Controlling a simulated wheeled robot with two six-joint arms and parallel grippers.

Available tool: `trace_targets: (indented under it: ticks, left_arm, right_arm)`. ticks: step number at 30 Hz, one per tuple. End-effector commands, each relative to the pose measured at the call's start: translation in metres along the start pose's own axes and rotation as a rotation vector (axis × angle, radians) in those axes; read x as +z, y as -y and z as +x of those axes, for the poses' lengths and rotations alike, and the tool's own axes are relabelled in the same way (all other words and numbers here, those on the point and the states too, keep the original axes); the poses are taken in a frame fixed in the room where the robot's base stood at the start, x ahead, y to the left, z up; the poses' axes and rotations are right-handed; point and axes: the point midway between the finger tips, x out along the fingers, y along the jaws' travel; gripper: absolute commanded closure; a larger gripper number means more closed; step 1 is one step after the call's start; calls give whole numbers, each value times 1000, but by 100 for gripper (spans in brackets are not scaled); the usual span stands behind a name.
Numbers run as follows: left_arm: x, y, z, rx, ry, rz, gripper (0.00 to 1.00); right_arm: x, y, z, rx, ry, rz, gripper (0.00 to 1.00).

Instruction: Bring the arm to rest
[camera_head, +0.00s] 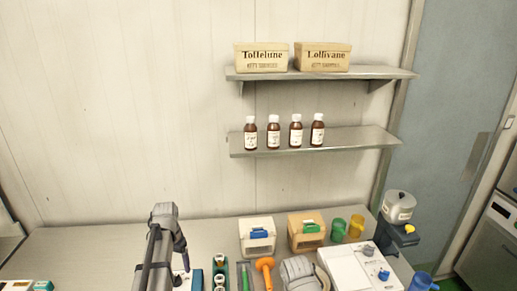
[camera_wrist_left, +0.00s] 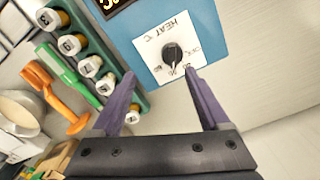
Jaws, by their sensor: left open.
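My left gripper (camera_wrist_left: 160,78) is open in the left wrist view, with nothing between its two purple fingers. Beyond the fingertips is a blue panel (camera_wrist_left: 205,22) with a black knob (camera_wrist_left: 173,54) on a white plate marked HEAT. The knob lies just past the gap between the fingers; I cannot tell whether they touch it. In the head view my left arm rises at the bottom left of centre and bends down toward the counter. Its fingers are hard to make out there. My right gripper is in neither view.
A green rack (camera_wrist_left: 80,45) of white-capped bottles stands beside the panel, with orange and green utensils near it. Shelves hold boxes and brown bottles. The counter's left part is mostly clear.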

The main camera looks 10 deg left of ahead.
Motion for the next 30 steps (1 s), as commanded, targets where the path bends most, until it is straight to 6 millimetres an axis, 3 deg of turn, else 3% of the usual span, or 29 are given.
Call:
trace_targets:
  ticks: [5, 9, 15, 21, 30]
  left_arm:
    - [16, -104, 27, -18, 20, 57, 22]
    - [41, -184, 44, -41, 35, 98, 22]
    - [83, -264, 63, -73, 44, 143, 22]
    - [109, -298, 71, -94, 45, 162, 22]
    - [113, -304, 71, -97, 45, 164, 22]
  right_arm:
    - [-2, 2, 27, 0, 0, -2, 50]
    - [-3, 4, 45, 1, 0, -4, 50]
    - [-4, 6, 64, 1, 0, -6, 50]
    - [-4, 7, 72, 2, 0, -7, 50]
    - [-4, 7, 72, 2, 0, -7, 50]
